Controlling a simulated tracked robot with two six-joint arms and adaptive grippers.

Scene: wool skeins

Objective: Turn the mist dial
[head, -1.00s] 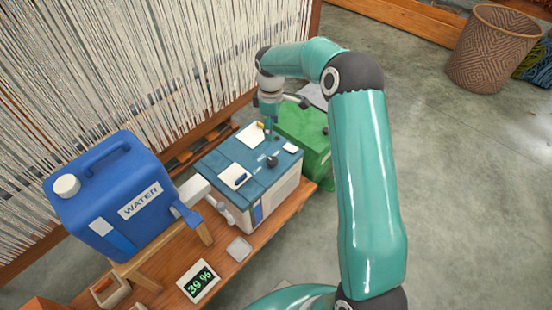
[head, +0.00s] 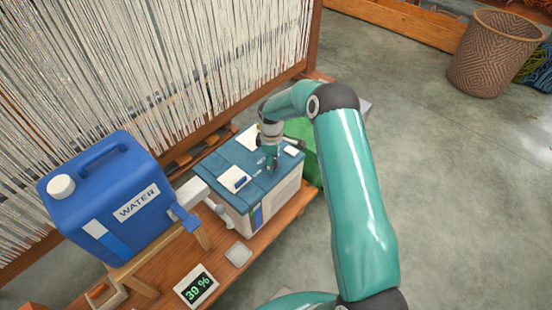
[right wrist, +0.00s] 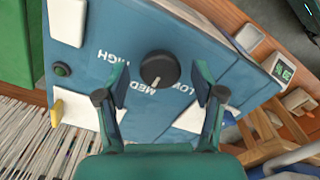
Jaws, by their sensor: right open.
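The mist dial (right wrist: 160,69) is a round black knob with a white pointer on the blue top of the humidifier box (head: 229,160). My right gripper (head: 271,166) is over the box top, pointing down, and hides the dial in the head view. Its open fingers (right wrist: 160,88) lie on either side of the dial in the wrist view, with gaps between. I cannot tell how high they are. My left gripper is out of view.
A blue water jug (head: 105,200) stands on a wooden stand left of the box. A display reading 39 % (head: 196,289) lies on the bench (head: 238,278). A green box (head: 305,137) is behind my right arm. A loom (head: 170,70) stands behind.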

